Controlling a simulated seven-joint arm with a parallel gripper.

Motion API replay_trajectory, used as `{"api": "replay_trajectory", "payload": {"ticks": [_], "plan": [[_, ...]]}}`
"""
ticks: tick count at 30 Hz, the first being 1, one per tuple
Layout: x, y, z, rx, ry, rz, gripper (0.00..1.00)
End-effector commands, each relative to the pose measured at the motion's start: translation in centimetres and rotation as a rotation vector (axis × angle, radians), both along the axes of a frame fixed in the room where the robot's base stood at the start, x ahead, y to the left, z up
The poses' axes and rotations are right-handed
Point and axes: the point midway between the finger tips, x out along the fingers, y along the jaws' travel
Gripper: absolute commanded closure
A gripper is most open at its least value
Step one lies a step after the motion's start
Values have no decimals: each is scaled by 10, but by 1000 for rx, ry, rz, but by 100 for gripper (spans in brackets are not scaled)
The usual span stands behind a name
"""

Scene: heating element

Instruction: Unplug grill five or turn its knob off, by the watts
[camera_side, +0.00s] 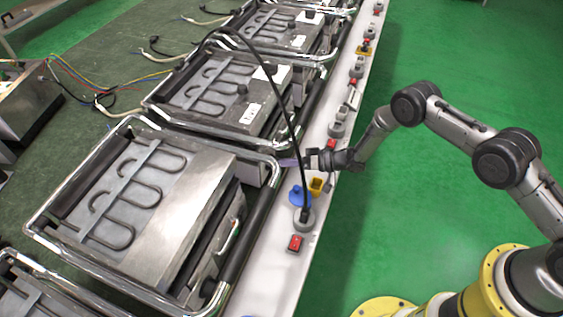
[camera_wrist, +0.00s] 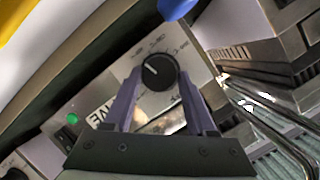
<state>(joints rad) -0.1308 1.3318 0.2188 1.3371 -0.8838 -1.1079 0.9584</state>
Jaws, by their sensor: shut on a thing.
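In the wrist view a round black knob (camera_wrist: 160,72) with a white pointer line sits on a pale panel with a printed scale. The panel's label (camera_wrist: 103,112) is partly covered; "FIV" can be read. A small green light (camera_wrist: 72,118) glows beside it. My gripper (camera_wrist: 161,80) has its two fingers on either side of the knob and is shut on it. In the side view my gripper (camera_side: 287,162) reaches the right side of a grill (camera_side: 205,185); the knob is hidden there. A plug (camera_side: 304,217) with a black cable sits in a socket with a raised blue lid (camera_side: 300,196).
A red switch (camera_side: 295,243) and a yellow socket lid (camera_side: 316,186) are on the white rail (camera_side: 270,275). The black cable (camera_side: 297,110) arches close to my gripper. More grills stand in a row behind. The green floor (camera_side: 425,200) right of the rail is clear.

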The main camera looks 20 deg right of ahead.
Motion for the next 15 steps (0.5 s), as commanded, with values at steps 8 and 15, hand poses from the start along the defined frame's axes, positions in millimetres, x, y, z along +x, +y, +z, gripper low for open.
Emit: {"api": "replay_trajectory", "payload": {"ticks": [8,15], "plan": [[0,0,0,-2,-1,0,99],[-1,0,0,-41,-40,-1,99]]}}
